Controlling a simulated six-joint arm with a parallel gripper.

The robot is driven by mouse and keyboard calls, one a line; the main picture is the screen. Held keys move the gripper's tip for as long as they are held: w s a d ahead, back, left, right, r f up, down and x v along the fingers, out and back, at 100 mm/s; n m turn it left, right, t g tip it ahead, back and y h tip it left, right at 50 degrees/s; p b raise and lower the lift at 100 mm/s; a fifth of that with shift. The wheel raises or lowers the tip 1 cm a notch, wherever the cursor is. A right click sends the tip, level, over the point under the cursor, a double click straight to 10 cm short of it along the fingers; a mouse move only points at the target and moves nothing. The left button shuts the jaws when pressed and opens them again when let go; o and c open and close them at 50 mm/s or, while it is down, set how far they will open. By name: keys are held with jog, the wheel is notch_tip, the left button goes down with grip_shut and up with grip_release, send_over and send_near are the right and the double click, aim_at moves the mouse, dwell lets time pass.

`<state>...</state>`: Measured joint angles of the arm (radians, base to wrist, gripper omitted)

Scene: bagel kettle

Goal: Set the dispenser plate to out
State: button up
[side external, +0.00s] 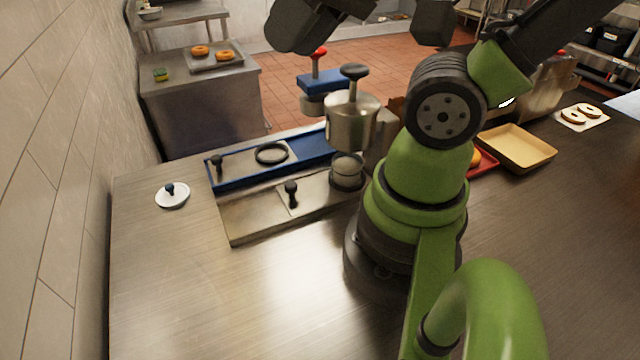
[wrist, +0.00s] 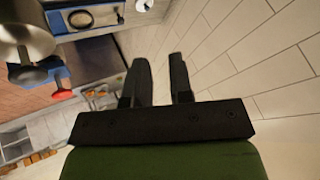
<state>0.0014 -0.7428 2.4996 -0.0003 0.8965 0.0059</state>
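Two sliding plates with upright black knobs lie side by side on the counter; I cannot tell which is the dispenser plate. One steel plate (side external: 299,203) lies in the steel base, left of a short round cup (side external: 347,170). The other plate, with a black ring (side external: 271,153), lies in the blue rail (side external: 317,148). A steel hopper (side external: 352,124) with a black knob stands at the right end. My gripper (wrist: 158,58) is open and empty in the wrist view, apart from both plates. Its fingers are not clear in the side view.
A blue block with a red knob (side external: 319,53) stands behind the hopper. A white lid (side external: 172,196) lies at the left. A tan tray (side external: 517,146) and a red tray (side external: 484,163) are at the right. The front left counter is clear.

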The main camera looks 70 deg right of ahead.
jog(key=o, duration=0.5)
jog(key=shift+w+d+f+m+g+h, duration=0.15)
jog(key=shift+w+d+f+m+g, duration=0.15)
jog(key=shift+w+f, duration=0.15)
jog(key=shift+w+d+f+m+g+h, duration=0.15)
jog(key=shift+w+d+f+m+g, duration=0.15)
jog(key=shift+w, duration=0.2)
jog(key=shift+c, duration=0.2)
jog(key=m+g+h, duration=0.1)
jog(key=m+g, duration=0.5)
jog(key=m, duration=0.2)
send_over(290, 184)
notch_tip(290, 184, down, 17)
jog(key=shift+f, duration=5.15)
grip_shut()
